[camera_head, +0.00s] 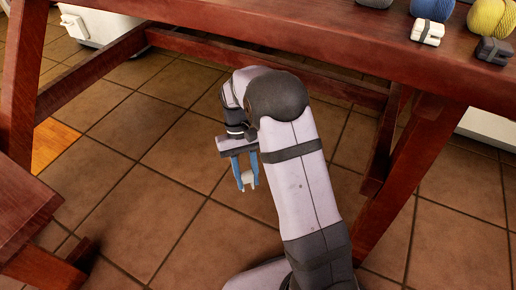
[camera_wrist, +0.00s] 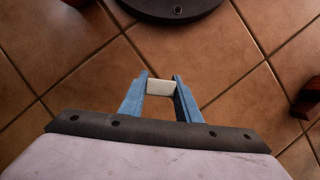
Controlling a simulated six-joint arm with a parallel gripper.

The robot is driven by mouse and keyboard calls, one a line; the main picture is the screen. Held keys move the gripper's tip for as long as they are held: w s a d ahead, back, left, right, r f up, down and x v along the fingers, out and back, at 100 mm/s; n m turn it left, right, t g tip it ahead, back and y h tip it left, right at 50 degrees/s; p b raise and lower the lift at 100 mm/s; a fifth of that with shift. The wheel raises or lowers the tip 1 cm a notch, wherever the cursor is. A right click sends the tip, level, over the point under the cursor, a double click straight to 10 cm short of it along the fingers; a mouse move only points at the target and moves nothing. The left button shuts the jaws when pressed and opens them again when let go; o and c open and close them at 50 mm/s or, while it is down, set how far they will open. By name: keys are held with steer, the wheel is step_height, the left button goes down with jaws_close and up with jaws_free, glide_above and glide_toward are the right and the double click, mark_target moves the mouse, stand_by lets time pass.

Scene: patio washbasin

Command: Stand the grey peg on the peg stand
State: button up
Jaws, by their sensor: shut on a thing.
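My gripper (camera_head: 246,184) hangs low over the tiled floor, in front of the wooden table, with its blue fingers pointing down. It is shut on a small pale, whitish piece (camera_head: 248,178). In the wrist view this piece (camera_wrist: 160,87) is a short, light block between the two blue fingertips (camera_wrist: 161,84). I cannot tell whether it is the grey peg; most of its length is hidden or out of sight. I do not see a peg stand in either view.
The red-brown table (camera_head: 300,30) crosses the top, carrying yellow yarn (camera_head: 492,17), blue-grey yarn (camera_head: 432,9), a white banded block (camera_head: 427,32) and a dark block (camera_head: 494,50). A wooden bench (camera_head: 25,215) stands at left. The tiled floor (camera_head: 150,215) around my gripper is clear.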

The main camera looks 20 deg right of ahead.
steer(key=s+a+r+n+h+p, duration=0.1)
steer(key=s+a+r+n+p, duration=0.1)
steer(key=a+r+p, duration=1.55)
steer(key=s+a+r+n+p, duration=0.1)
steer(key=a+r+p, duration=0.1)
steer(key=r+p, duration=1.05)
steer(key=s+a+r+p, duration=0.1)
steer(key=r+p, duration=1)
steer(key=r, duration=0.2)
steer(key=w+d+r+p, duration=0.2)
steer(key=d+r+p, duration=0.5)
steer(key=r+p, duration=0.45)
steer(key=w+d+r+m+p, duration=0.1)
steer(key=w+d+r+p, duration=0.1)
steer(key=d+r+p, duration=0.7)
steer(key=w+d+r+p, duration=0.2)
steer(key=d+r+p, duration=0.2)
steer(key=r+p, duration=1)
steer(key=w+d+f+n+t+h, duration=0.1)
steer(key=w+d+f+n+t, duration=0.2)
steer(key=w+d+n, duration=0.9)
steer(key=w+d+f+n+t+h, duration=0.1)
steer(key=w+d+f+n+t, duration=0.2)
steer(key=w+d+n, duration=0.8)
steer(key=d+n+t+b, duration=0.1)
steer(key=d, duration=0.4)
steer(key=shift+w+d+n+t, duration=0.3)
steer(key=shift+w+d+n, duration=0.05)
steer(key=shift+d+n, duration=0.05)
